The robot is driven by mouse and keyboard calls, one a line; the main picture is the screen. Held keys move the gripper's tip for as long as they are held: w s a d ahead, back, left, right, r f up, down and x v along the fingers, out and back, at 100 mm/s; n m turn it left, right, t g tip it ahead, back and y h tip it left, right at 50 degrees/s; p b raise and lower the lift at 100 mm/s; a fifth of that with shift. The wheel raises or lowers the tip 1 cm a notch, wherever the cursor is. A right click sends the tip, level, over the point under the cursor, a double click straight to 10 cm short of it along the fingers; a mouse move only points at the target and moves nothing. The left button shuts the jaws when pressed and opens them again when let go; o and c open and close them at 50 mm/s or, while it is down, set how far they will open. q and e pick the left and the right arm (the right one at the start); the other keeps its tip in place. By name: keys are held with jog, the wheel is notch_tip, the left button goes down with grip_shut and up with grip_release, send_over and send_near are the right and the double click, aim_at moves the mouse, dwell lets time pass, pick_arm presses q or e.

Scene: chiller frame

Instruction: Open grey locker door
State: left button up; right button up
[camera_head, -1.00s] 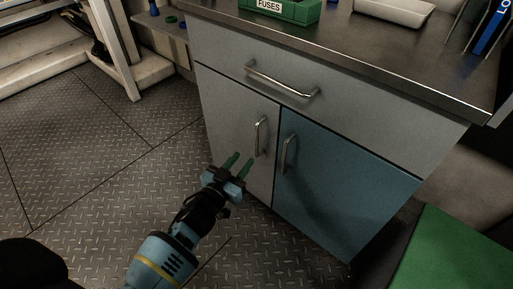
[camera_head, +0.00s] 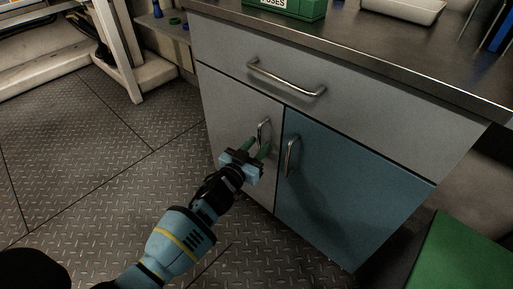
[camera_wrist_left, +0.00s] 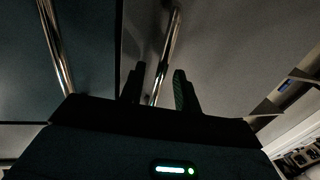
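The grey locker door (camera_head: 233,115) is the left door under the drawer, and it is closed. Its upright metal handle (camera_head: 264,132) sits near the door's right edge. My left gripper (camera_head: 257,147) is at the handle, with its green fingers pointing at the door. In the left wrist view the handle (camera_wrist_left: 168,50) runs between the two fingers (camera_wrist_left: 158,88), which are apart with gaps beside the bar. Part of the handle is hidden behind the fingers in the head view. My right gripper is not in view.
The blue door (camera_head: 345,190) with its own handle (camera_head: 291,157) is just to the right, closed. A grey drawer (camera_head: 330,85) with a bar handle is above. A green surface (camera_head: 460,260) stands at lower right. The metal floor (camera_head: 110,170) at left is clear.

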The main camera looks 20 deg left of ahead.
pick_arm(q)
jog(key=shift+c, duration=0.4)
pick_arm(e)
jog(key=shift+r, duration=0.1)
pick_arm(q)
jog(key=c, duration=0.5)
grip_shut()
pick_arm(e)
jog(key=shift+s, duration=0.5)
